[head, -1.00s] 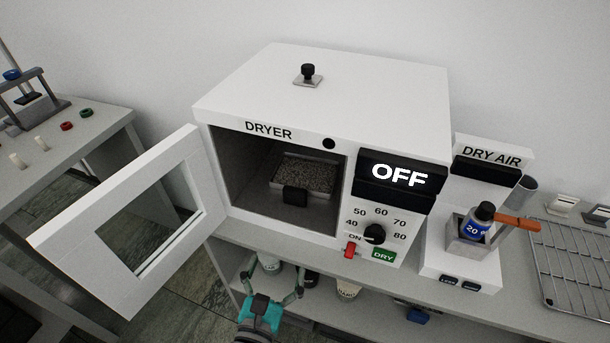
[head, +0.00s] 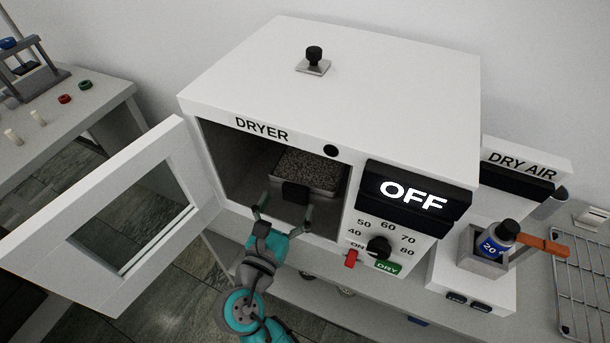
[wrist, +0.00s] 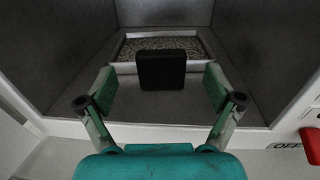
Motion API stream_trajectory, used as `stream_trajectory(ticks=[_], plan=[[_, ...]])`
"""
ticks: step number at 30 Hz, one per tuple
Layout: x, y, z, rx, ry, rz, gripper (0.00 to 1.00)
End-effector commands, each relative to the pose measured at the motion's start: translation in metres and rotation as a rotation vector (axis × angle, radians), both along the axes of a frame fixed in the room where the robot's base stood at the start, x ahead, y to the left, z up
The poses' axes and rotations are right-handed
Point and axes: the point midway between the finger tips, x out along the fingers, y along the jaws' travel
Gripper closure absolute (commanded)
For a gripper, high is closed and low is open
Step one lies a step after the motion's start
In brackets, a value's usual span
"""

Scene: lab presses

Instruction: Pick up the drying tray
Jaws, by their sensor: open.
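The drying tray (head: 318,171) is a shallow metal tray filled with speckled grey granules, with a black block handle (head: 295,192) on its front. It sits inside the open dryer (head: 330,90). In the wrist view the tray (wrist: 204,46) lies straight ahead, its black handle (wrist: 161,70) toward me. My gripper (head: 286,209) is at the dryer's mouth, its fingers spread. In the wrist view my gripper (wrist: 160,87) is open, with one finger to each side of the handle and visible gaps between. It holds nothing.
The dryer door (head: 105,215) stands wide open to the left. A control panel with an OFF display (head: 412,195), a dial and a red switch (head: 351,258) is right of the opening. A dry air unit (head: 520,170), a blue-labelled bottle (head: 497,239) and a wire rack (head: 585,270) stand further right.

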Motion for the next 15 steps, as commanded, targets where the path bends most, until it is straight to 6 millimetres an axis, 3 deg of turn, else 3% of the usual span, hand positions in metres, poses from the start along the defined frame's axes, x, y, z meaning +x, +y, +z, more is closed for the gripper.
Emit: stream_trajectory(ticks=[15], plan=[[0.051, -0.016, 0.002, 0.0, 0.0, -0.001, 0.08]])
